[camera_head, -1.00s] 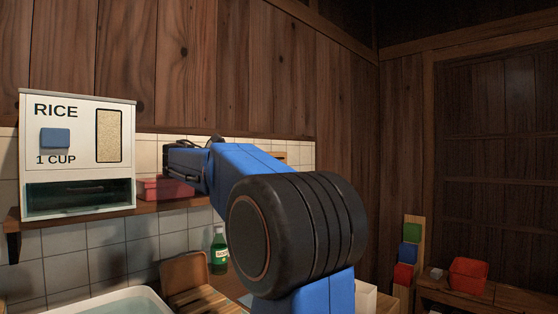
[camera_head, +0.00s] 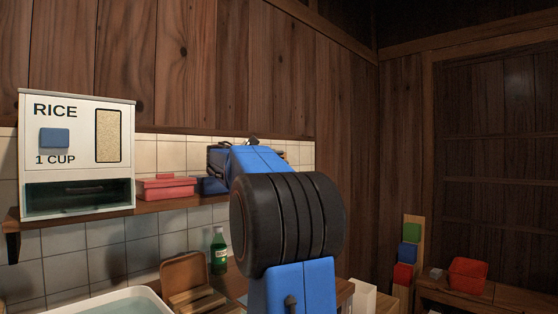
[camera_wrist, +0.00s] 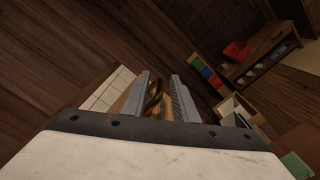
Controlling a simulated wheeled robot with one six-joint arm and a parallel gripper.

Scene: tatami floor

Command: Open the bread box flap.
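My gripper (camera_wrist: 160,76) is open in the wrist view, its two grey fingers spread apart. Between the fingers shows a dark curved piece that looks like a handle (camera_wrist: 153,97), with tan wood around it, probably the bread box (camera_wrist: 119,103). I cannot tell whether the fingers touch it. In the head view my blue arm hides most of that part of the shelf; only a thin wooden sliver shows behind it. The flap's state cannot be seen. My gripper's fingers are hidden in the head view.
A rice dispenser (camera_head: 78,155), a red lidded box (camera_head: 166,188) and a dark blue box (camera_head: 212,186) stand on the wall shelf (camera_head: 160,208). Below are a green bottle (camera_head: 219,251), a wooden rack (camera_head: 186,281) and a sink (camera_head: 100,306). A red bin (camera_head: 468,275) is at right.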

